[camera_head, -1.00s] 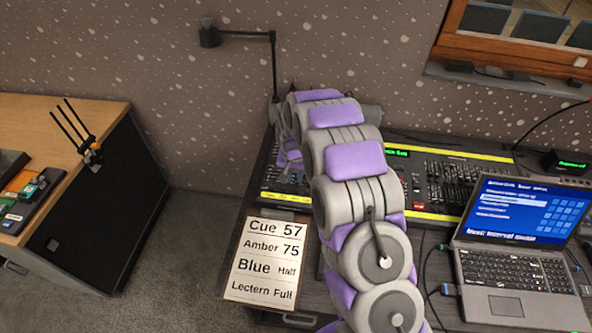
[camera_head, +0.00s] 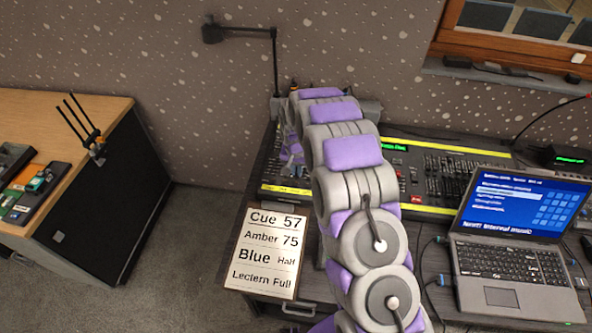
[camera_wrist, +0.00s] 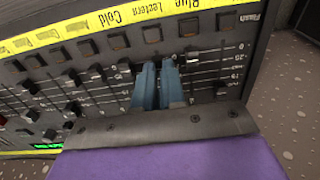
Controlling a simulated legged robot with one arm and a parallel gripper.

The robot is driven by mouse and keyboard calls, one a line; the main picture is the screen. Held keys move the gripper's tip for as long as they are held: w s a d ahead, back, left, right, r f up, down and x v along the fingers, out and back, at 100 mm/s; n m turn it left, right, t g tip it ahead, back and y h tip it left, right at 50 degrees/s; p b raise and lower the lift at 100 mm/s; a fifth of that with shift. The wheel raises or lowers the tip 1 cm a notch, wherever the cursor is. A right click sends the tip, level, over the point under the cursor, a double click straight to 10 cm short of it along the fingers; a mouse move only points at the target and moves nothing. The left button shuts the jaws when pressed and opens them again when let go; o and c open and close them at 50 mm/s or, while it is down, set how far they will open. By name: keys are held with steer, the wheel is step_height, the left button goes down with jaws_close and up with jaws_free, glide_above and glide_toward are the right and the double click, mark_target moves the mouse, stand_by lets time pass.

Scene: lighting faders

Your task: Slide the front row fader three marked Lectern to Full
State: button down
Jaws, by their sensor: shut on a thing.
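The yellow label strip (camera_wrist: 85,27) on the lighting desk reads Cold, Lectern and Blue in the wrist view. My gripper (camera_wrist: 158,70) has its two blue-grey fingers close together below the word Lectern, in line with that fader's slot. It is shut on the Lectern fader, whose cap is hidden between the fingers. The fingertips are near the slot's button end, beside the upper part of the printed scale (camera_wrist: 238,65). Fader caps show on both sides, with the Cold cap (camera_wrist: 125,66) close by.
A cue sheet (camera_head: 263,255) reading "Lectern Full" lies at the desk's front left. An open laptop (camera_head: 515,240) stands right of my arm. A black lamp (camera_head: 245,35) rises behind. Neighbouring faders and a row of square buttons (camera_wrist: 187,28) crowd the fingers.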

steer(key=shift+w+d+f+p, duration=0.25)
steer(key=shift+w+d+f, duration=0.05)
steer(key=shift+w, duration=0.4)
steer(key=shift+w+d+f+p, duration=0.2)
steer(key=shift+w+d+f, duration=0.15)
steer(key=shift+w, duration=0.3)
steer(key=shift+w+d+f+p, duration=0.25)
steer(key=shift+w+d, duration=0.05)
steer(key=shift+w, duration=0.4)
steer(key=c, duration=1.4)
jaws_free()
steer(key=shift+w+a+r+g+p, duration=0.15)
steer(key=shift+w+r+p, duration=0.1)
steer(key=shift+r, duration=0.3)
steer(key=shift+w+d+r+g+p, duration=0.1)
steer(key=shift+w+r+g+p, duration=0.1)
steer(key=shift+r, duration=0.3)
steer(key=shift+w+r, duration=0.25)
steer(key=shift+w, duration=0.05)
steer(key=shift+r, duration=0.4)
steer(key=shift+a+r, duration=0.1)
steer(key=shift+r, duration=0.4)
step_height(320, 180, up, 16)
steer(key=s+p, duration=0.1)
steer(key=p, duration=0.2)
steer(key=shift+f, duration=0.2)
